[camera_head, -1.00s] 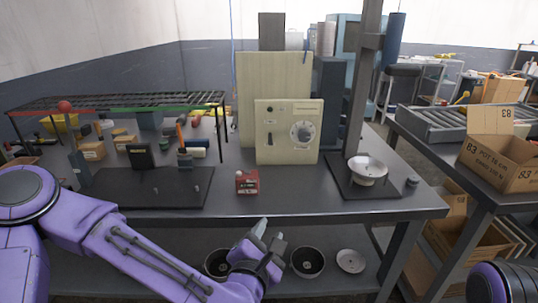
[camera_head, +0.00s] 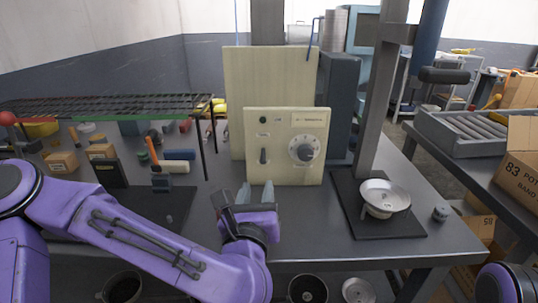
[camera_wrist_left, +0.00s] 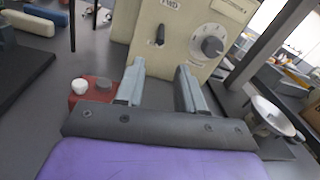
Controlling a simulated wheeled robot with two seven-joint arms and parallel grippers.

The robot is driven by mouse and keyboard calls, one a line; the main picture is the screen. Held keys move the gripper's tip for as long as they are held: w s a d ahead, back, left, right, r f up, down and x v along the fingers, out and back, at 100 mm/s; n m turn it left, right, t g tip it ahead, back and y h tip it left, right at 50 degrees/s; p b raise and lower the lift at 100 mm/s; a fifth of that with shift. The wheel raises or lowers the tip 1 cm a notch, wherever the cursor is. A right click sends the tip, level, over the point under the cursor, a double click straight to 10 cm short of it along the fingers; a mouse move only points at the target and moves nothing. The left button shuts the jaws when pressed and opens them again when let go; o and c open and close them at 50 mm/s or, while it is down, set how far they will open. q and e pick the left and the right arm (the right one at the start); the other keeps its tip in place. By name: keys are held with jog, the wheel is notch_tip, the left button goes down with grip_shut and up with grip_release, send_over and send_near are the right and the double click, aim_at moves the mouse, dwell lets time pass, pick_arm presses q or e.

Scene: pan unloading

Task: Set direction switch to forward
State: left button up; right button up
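The direction switch (camera_head: 263,156) is a small dark lever on the left side of a cream control panel (camera_head: 284,174). In the left wrist view the lever (camera_wrist_left: 160,36) stands below a label reading FWD; I cannot tell its exact setting. A round grey dial (camera_head: 304,150) sits to its right. My left gripper (camera_head: 256,192) is open and empty, in front of and below the switch, pointing at the panel. In the left wrist view its fingers (camera_wrist_left: 160,78) are spread just below the lever, apart from it. My right gripper is out of view.
A red box with a white button (camera_wrist_left: 91,92) stands left of my fingers on the grey table. A metal bowl (camera_head: 384,196) sits on a dark stand at right, by an upright post (camera_head: 378,100). A wire rack (camera_head: 110,108) and loose tools are at left.

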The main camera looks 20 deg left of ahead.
aim_at(263, 163)
pick_arm(q)
jog(key=w, duration=0.3)
jog(key=w+a+p, duration=0.1)
jog(key=w, duration=0.2)
jog(key=w+a+p, duration=0.1)
jog(key=w, duration=0.2)
jog(key=shift+w+r, duration=0.15)
jog(key=shift+w, duration=0.25)
grip_shut()
